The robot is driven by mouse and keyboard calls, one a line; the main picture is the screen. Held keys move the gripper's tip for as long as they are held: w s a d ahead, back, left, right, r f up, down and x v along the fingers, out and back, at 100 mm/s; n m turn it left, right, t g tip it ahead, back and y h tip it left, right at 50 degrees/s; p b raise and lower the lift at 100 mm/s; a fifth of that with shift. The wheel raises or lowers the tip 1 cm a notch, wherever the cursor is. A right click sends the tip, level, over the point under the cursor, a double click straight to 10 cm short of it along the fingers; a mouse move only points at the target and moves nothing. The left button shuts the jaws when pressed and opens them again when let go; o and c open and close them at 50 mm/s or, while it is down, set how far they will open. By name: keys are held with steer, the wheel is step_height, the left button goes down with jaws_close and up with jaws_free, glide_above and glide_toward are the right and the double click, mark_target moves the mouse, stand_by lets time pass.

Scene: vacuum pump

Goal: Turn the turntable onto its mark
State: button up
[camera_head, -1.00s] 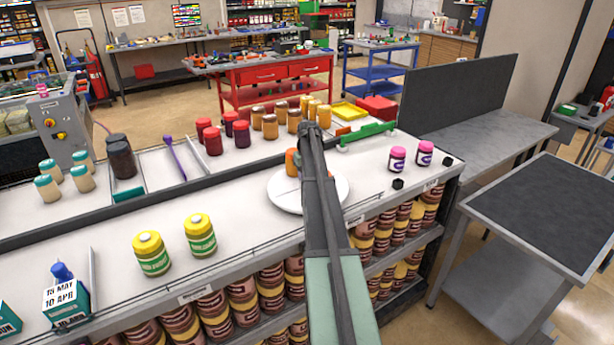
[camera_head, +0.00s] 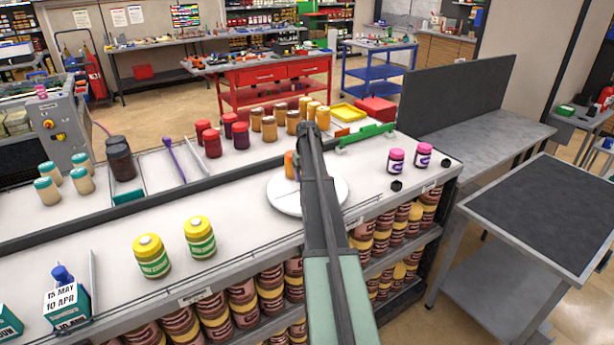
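The turntable (camera_head: 283,200) is a white round disc on the pale counter, right of the picture's middle-left. An orange jar (camera_head: 290,164) stands at its far left part, partly hidden by my arm. No mark on the turntable can be made out. My arm reaches from the bottom edge up over the turntable and covers its right middle part. The arm's dark far end (camera_head: 309,130) shows above the disc's far edge. My gripper's fingers are hidden behind the arm, so whether they touch the jar or the disc cannot be told.
Two yellow jars (camera_head: 200,238) stand at the front left of the counter. Several red, purple and amber jars (camera_head: 241,136) line the back. Two pink-lidded jars (camera_head: 396,161) stand at the right, near a green rail (camera_head: 367,135).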

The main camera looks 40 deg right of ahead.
step_height(320, 180, up, 10)
steer(key=p, duration=0.9)
steer(key=shift+f, duration=0.15)
